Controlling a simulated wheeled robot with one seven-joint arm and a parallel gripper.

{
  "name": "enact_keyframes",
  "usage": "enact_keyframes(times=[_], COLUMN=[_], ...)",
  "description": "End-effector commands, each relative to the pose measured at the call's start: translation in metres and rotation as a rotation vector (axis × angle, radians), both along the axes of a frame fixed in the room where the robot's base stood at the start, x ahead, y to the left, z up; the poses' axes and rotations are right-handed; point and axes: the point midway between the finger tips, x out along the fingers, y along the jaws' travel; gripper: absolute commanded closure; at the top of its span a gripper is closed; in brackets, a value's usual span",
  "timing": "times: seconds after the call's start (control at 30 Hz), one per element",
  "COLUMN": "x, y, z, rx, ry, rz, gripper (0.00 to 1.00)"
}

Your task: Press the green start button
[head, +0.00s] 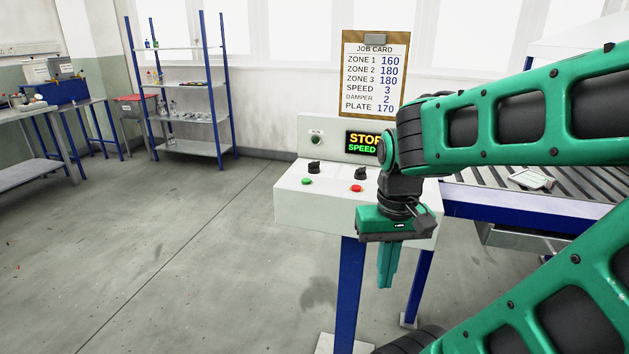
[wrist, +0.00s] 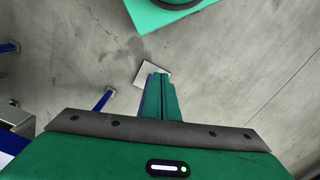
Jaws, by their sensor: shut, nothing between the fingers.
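The green start button (head: 307,181) sits at the left of the white control console (head: 290,205). A red button (head: 356,188) is to its right on the same sloped top. The console's display (head: 363,142) reads STOP and SPEED, partly hidden by my arm. My gripper (head: 387,268) points down in front of the console's right part, to the right of and lower than the green button. Its fingers are together and empty. In the wrist view my gripper (wrist: 160,78) is shut above the floor, and neither button shows there.
Dark knobs (head: 314,167) sit behind the buttons. A job card (head: 374,75) stands above the console. A roller conveyor (head: 560,207) lies to the right, with a pale item (head: 531,179) on it. Shelves (head: 190,116) and a workbench (head: 25,108) stand far left. The floor left of the console is clear.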

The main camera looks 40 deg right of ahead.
Motion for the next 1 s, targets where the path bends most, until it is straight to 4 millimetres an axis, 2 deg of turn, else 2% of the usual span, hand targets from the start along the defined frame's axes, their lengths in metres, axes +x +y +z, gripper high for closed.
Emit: enact_keyframes(times=[0.17, 0.27, 0.37, 0.47, 0.8, 0.9, 1.0], x=[0.000, -0.006, 0.015, 0.056, 0.236, 0.278, 0.308], y=[0.000, -0.001, -0.006, -0.015, -0.044, -0.050, -0.054], z=[0.000, 0.007, 0.015, 0.029, 0.108, 0.133, 0.153], rx=[0.000, -0.001, -0.005, -0.006, 0.052, 0.090, 0.126], ry=[0.000, -0.025, -0.066, -0.143, -0.528, -0.629, -0.709], rz=[0.000, 0.000, -0.002, -0.001, -0.004, -0.004, -0.002], gripper=[1.00, 1.00, 1.00, 1.00, 1.00, 1.00, 1.00])
